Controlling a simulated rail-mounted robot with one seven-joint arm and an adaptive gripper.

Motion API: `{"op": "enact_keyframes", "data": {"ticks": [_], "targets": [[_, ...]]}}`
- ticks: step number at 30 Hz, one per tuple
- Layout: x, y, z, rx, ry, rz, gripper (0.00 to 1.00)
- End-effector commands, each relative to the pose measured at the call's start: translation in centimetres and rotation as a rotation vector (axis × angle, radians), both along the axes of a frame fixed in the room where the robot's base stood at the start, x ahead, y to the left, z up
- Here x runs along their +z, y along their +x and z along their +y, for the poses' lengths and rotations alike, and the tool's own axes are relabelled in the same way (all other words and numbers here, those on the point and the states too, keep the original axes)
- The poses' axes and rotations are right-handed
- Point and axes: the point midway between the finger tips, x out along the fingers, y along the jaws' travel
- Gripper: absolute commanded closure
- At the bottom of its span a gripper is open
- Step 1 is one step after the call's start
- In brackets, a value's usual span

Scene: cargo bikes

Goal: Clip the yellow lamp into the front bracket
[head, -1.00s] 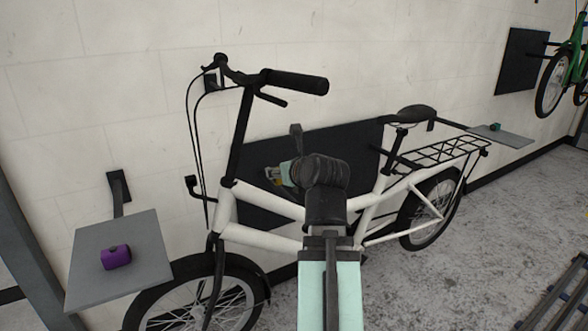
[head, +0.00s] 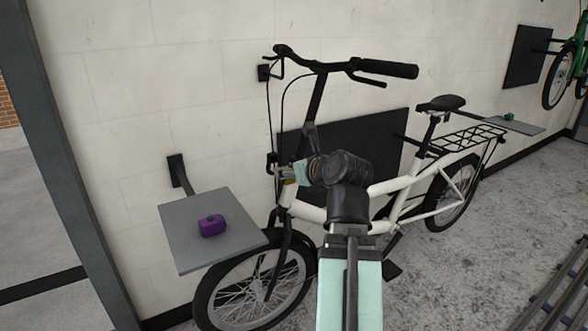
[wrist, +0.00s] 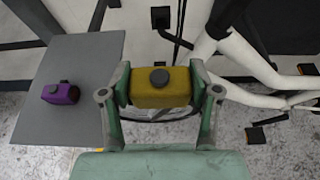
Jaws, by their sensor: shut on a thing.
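The yellow lamp (wrist: 161,92), a small block with a round black button, sits between the fingers of my gripper (wrist: 160,88) in the wrist view. My gripper is shut on it. A black bracket (head: 272,161) shows at the front of the bike, just left of my gripper. In the wrist view a small black fitting (wrist: 160,17) lies beyond the lamp with a gap between; I cannot tell whether it is that bracket.
A grey shelf (head: 190,247) stands left of the front wheel with a purple lamp (head: 212,226) on it; it also shows in the wrist view (wrist: 62,125). The handlebar (head: 388,70) and white bike frame (head: 385,188) are close.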

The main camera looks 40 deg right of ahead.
Motion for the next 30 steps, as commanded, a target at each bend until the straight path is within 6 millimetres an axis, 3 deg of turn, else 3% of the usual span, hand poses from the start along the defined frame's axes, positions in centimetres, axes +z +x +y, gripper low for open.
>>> {"op": "enact_keyframes", "data": {"ticks": [30], "targets": [[0.1, 3.7, -0.8, 0.001, 0.0, 0.0, 0.75]]}}
